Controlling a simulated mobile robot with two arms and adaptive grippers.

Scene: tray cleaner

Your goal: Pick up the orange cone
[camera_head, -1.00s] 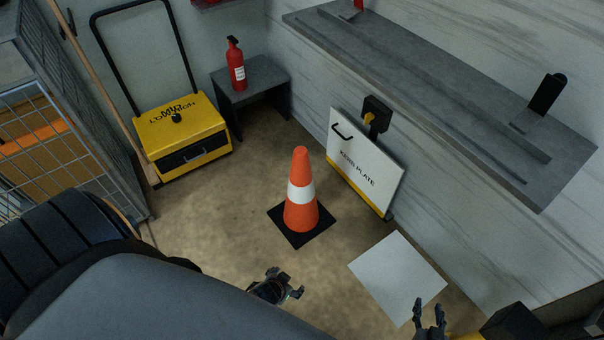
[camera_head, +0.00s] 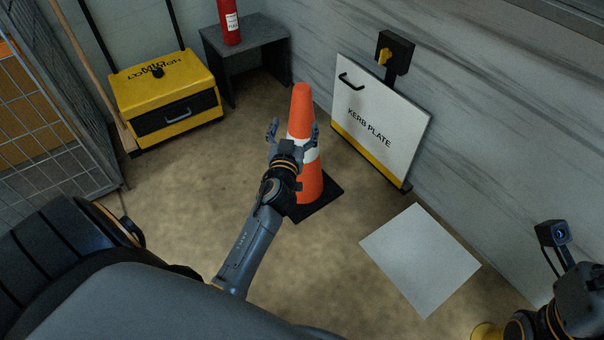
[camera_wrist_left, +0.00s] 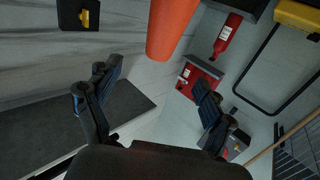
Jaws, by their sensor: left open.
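The orange cone (camera_head: 301,105) with a white band stands upright on its black square base (camera_head: 325,197) on the floor. My left gripper (camera_head: 294,132) is open, with its fingers spread on the near side of the cone at about the height of the white band. The gripper and wrist hide part of the cone; I cannot tell whether they touch it. In the left wrist view the cone (camera_wrist_left: 170,27) shows at the top centre, beyond the open left gripper (camera_wrist_left: 156,78). My right gripper's fingers do not show; only part of the right arm is at the lower right.
A white kerb plate board (camera_head: 378,125) leans at the wall right of the cone. A pale square sheet (camera_head: 420,260) lies on the floor. A yellow box (camera_head: 165,100), a grey side table (camera_head: 262,38) with a red extinguisher (camera_head: 230,22), and a wire cage (camera_head: 45,110) stand behind and left.

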